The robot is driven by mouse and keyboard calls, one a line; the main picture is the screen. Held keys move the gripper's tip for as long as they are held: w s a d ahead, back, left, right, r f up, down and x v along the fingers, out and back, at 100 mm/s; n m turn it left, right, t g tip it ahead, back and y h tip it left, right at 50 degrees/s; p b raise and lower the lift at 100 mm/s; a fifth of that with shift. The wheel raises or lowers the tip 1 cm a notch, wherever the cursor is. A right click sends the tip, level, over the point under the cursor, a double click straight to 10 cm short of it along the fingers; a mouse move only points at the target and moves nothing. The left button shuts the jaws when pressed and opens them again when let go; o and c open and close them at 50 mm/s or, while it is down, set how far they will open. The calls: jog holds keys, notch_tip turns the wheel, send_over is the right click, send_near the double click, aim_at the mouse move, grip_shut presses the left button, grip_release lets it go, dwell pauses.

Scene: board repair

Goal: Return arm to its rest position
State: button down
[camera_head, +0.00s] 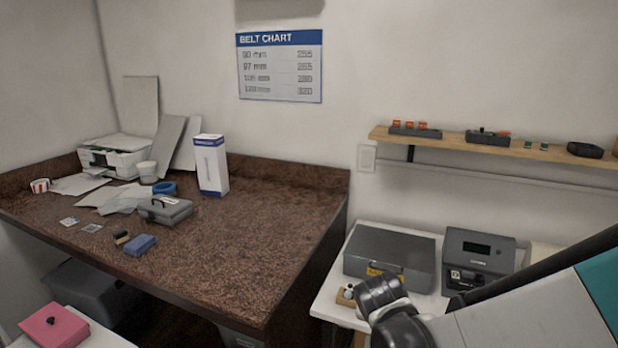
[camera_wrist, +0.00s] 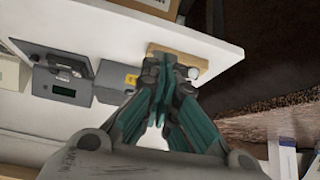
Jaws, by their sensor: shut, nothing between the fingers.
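My gripper (camera_wrist: 164,80) shows in the wrist view with its teal and dark fingers drawn together and nothing between them. Beyond the fingertips lies a small wooden block (camera_wrist: 190,58) with a white rounded piece, at the edge of a white table (camera_wrist: 222,52). In the head view my arm reaches in from the right, and its dark end stands in front of this table (camera_head: 338,286). The wooden block (camera_head: 347,299) is left of the arm's end there, partly covered. I cannot tell how far the fingers are from it.
A grey case (camera_head: 392,252) and a device with a display (camera_head: 478,260) stand on the white table. A wall shelf (camera_head: 460,142) is above. The brown counter (camera_head: 250,240) at left bears a printer (camera_head: 117,155), a white box (camera_head: 210,165) and small items. A pink box (camera_head: 54,327) is front left.

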jog(key=s+d+r+n+y, duration=0.1)
jog(key=s+d+r, duration=0.1)
jog(key=s+r, duration=0.3)
jog(key=s+d+r+n+y, duration=0.1)
jog(key=s+r, duration=0.5)
jog(key=s, duration=0.8)
jog(key=shift+d+r+n, duration=0.3)
jog(key=shift+d+n, duration=0.05)
jog(key=shift+n, duration=0.35)
